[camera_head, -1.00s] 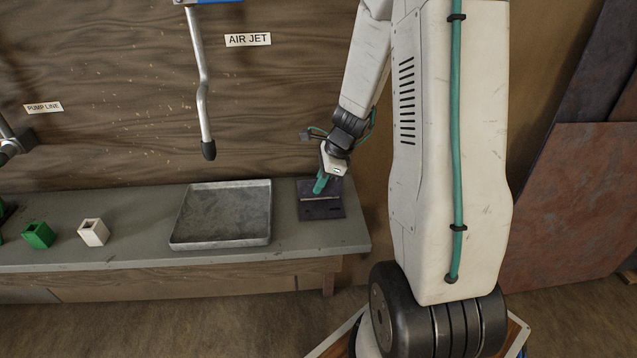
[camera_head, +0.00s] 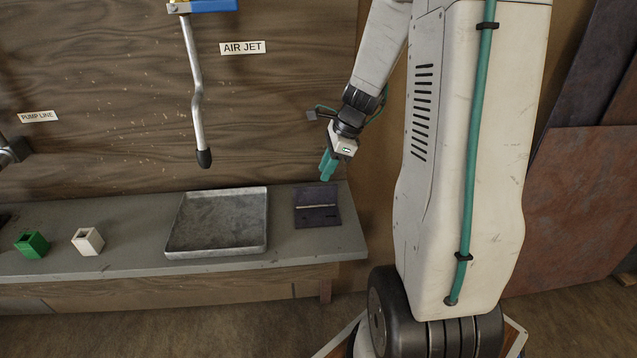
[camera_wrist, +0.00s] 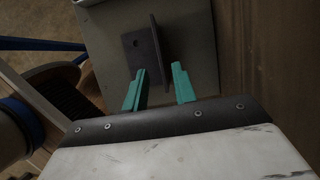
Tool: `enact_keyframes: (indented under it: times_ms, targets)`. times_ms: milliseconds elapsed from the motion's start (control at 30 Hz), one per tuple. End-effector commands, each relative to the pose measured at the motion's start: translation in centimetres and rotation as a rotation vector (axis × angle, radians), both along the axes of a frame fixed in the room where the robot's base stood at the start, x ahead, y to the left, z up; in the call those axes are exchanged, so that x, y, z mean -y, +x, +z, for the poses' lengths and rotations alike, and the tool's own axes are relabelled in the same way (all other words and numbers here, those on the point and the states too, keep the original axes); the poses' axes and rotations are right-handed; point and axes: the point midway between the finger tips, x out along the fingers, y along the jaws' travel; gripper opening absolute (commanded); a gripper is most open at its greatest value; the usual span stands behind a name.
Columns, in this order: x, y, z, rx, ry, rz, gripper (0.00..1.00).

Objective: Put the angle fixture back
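The angle fixture (camera_head: 318,212), a dark angled piece with a flat plate and a raised plate, sits at the right end of the bench, right of the tray. It also shows in the wrist view (camera_wrist: 137,48), with its raised plate seen nearly edge-on. My gripper (camera_head: 327,178) has teal fingers and hangs just above the fixture's back edge in the head view. In the wrist view my gripper (camera_wrist: 158,70) has its fingers apart, with the raised plate lying beyond and between the tips. Nothing is held. The exact gap to the fixture is unclear.
A shallow grey metal tray (camera_head: 258,240) lies left of the fixture on the bench (camera_head: 130,258). A white block (camera_head: 88,242) and a green block (camera_head: 32,246) stand further left. A bent metal pipe (camera_head: 195,90) hangs by the AIR JET sign (camera_head: 243,48). The wooden wall rises behind.

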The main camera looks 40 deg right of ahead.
Motion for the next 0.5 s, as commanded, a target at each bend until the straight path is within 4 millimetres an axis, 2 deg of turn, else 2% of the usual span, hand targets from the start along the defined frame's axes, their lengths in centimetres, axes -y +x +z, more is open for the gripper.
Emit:
enact_keyframes:
  times_ms: [100,333,433,500]
  targets:
    - [0.7,-0.4,2.0,0.003,-0.002,0.0,0.27]
    - [0.9,-1.0,4.1,0.006,-0.008,0.024,0.27]
    - [-1.1,-1.4,5.8,0.03,-0.042,0.146,0.27]
    - [-3.6,-2.2,7.5,0.06,-0.084,0.303,0.27]
